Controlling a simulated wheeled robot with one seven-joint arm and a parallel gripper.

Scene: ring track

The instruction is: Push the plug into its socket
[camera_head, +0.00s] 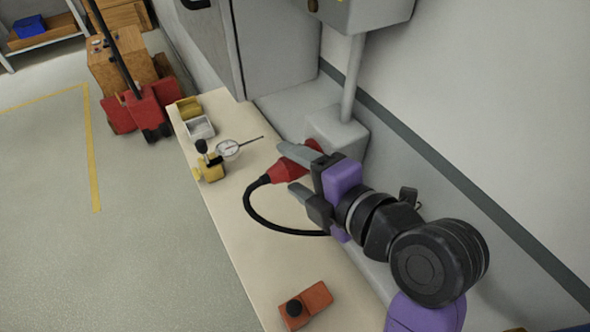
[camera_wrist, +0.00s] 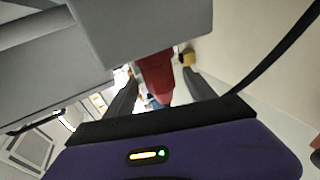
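A red plug (camera_head: 285,169) with a black cable (camera_head: 262,216) is above the bench at the grey box (camera_head: 338,132) at the foot of the post. More red shows just beyond the upper finger, against this box; I cannot tell whether it is the socket or the plug's front. My gripper (camera_head: 287,168) is open, its fingers on either side of the plug. In the wrist view a red body (camera_wrist: 155,76) lies between the fingers (camera_wrist: 160,74), with gaps beside it. Its front end and any contact with the socket are hidden.
The bench (camera_head: 235,200) carries a dial gauge (camera_head: 229,149), a yellow block with a black knob (camera_head: 210,168), a pale tray (camera_head: 200,128) and an orange block (camera_head: 306,305). A grey cabinet and wall stand close on the right.

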